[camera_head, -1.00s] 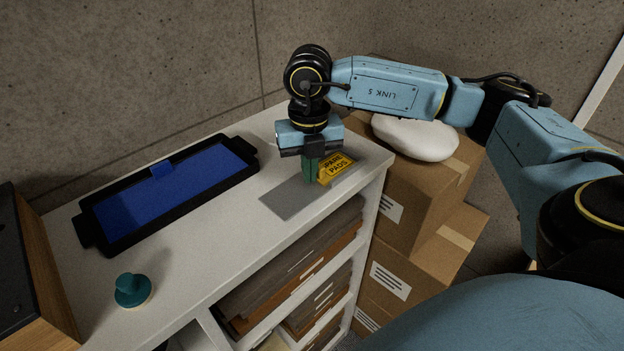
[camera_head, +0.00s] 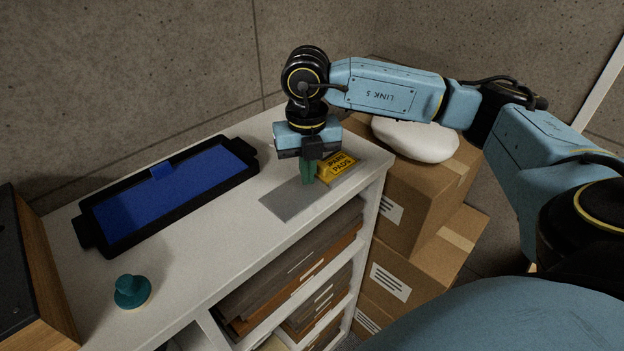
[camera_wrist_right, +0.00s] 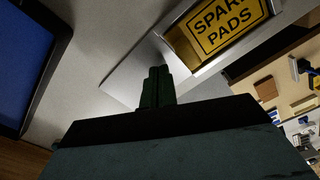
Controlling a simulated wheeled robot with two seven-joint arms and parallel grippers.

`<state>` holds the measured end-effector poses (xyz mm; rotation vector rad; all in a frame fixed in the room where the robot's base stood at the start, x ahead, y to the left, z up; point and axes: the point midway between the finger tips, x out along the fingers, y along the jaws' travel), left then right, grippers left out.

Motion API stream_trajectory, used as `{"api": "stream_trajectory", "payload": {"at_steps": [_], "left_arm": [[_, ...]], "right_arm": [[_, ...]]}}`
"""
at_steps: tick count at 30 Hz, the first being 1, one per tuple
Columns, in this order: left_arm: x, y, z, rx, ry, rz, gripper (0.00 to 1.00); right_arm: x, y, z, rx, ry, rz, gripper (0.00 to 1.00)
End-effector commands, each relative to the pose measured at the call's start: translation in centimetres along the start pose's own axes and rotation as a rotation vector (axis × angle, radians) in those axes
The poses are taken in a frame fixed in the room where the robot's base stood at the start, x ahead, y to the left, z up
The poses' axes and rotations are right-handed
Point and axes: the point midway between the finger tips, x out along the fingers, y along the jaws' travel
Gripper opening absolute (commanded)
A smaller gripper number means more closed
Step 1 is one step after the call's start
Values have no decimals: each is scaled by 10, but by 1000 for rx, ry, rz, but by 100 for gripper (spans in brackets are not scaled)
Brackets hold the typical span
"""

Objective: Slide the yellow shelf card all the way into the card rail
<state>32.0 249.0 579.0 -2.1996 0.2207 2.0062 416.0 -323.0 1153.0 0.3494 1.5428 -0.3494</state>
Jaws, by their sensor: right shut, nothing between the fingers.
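The yellow shelf card (camera_head: 340,168), lettered "SPARE PADS", lies at the right end of the grey card rail (camera_head: 287,203) on the white cabinet top. In the right wrist view the card (camera_wrist_right: 222,27) sits between the rail's raised metal edges (camera_wrist_right: 205,72), with a brown strip showing at its left end. My right gripper (camera_head: 309,181) points down over the rail, just left of the card. Its dark green fingers (camera_wrist_right: 157,86) are shut and empty. Whether the fingertips touch the card or rail I cannot tell. My left gripper is not in view.
A black tray with a blue bottom (camera_head: 88,222) lies at the left of the cabinet top. A teal knob (camera_head: 131,290) stands near the front. Cardboard boxes (camera_head: 425,190) with a white rounded object (camera_head: 418,138) stand right of the cabinet. The middle of the top is clear.

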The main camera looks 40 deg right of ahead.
Motion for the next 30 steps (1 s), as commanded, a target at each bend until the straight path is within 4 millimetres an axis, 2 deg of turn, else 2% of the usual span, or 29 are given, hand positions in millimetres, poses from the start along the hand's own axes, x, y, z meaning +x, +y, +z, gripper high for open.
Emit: {"api": "stream_trajectory", "payload": {"at_steps": [24, 30], "left_arm": [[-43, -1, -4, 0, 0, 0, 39], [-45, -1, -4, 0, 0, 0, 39]], "right_arm": [[-66, 0, 0, 0, 0, 1, 0], [-69, 0, 0, 0, 0, 0, 0]]}}
